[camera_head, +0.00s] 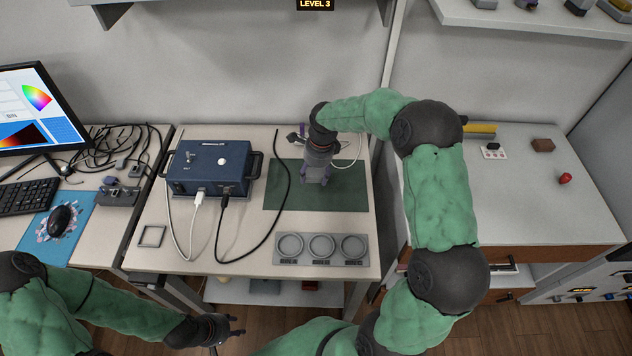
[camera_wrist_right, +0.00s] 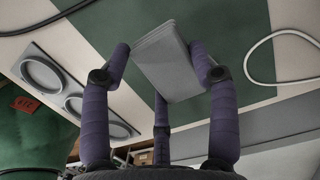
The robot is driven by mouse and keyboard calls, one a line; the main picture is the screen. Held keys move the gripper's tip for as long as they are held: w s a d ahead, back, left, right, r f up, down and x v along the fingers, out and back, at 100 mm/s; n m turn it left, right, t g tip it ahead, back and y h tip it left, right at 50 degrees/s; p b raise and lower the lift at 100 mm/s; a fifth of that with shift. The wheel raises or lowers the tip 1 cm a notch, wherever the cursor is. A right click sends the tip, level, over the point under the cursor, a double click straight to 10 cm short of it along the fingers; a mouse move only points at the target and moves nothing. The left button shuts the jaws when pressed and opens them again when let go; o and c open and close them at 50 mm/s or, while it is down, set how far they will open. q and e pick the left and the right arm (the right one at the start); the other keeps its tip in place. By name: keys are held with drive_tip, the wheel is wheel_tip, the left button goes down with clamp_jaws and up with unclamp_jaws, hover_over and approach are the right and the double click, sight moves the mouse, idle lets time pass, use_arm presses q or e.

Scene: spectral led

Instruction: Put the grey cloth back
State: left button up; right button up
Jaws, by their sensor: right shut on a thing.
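The grey cloth (camera_wrist_right: 168,60) is a folded, flat grey block in the right wrist view, held between the purple-grey fingers of my right gripper (camera_wrist_right: 162,58). The right gripper is shut on it, above the dark green mat (camera_wrist_right: 230,30). In the head view, my right gripper (camera_head: 316,178) points down over the green mat (camera_head: 347,194); the cloth is mostly hidden there by the hand. I cannot tell whether the cloth touches the mat. My left gripper (camera_head: 232,328) is low at the front, in front of the table edge, with its fingers apart and empty.
A blue box (camera_head: 208,168) with cables stands left of the mat. A grey holder with three round recesses (camera_head: 320,262) lies in front of it. A thin square frame (camera_head: 152,236) is at the front left. The right-hand table (camera_head: 540,215) is mostly clear, with a red item (camera_head: 565,178).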

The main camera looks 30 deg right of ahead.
sight(316, 185)
drive_tip(key=shift+w+d+f, duration=0.15)
drive_tip(key=shift+d+f, duration=0.1)
drive_tip(key=shift+f, duration=0.1)
drive_tip(key=shift+w+d+f+b, duration=0.1)
drive_tip(key=shift+f+b, duration=0.45)
drive_tip(key=shift+f, duration=0.35)
drive_tip(key=shift+w+d+f+b, duration=0.1)
drive_tip(key=shift+f+b, duration=0.4)
drive_tip(key=shift+f, duration=0.35)
drive_tip(key=shift+s, duration=0.1)
drive_tip(key=shift+f, duration=0.15)
drive_tip(key=o, duration=1.2)
drive_tip(key=shift+o, duration=0.2)
drive_tip(key=r+p, duration=0.1)
drive_tip(key=r, duration=0.3)
drive_tip(key=r+p, duration=0.2)
drive_tip(key=r, duration=0.2)
drive_tip(key=d+r+p, duration=0.1)
drive_tip(key=r, duration=0.3)
drive_tip(key=shift+s+d+r, duration=0.1)
drive_tip(key=shift+s, duration=0.3)
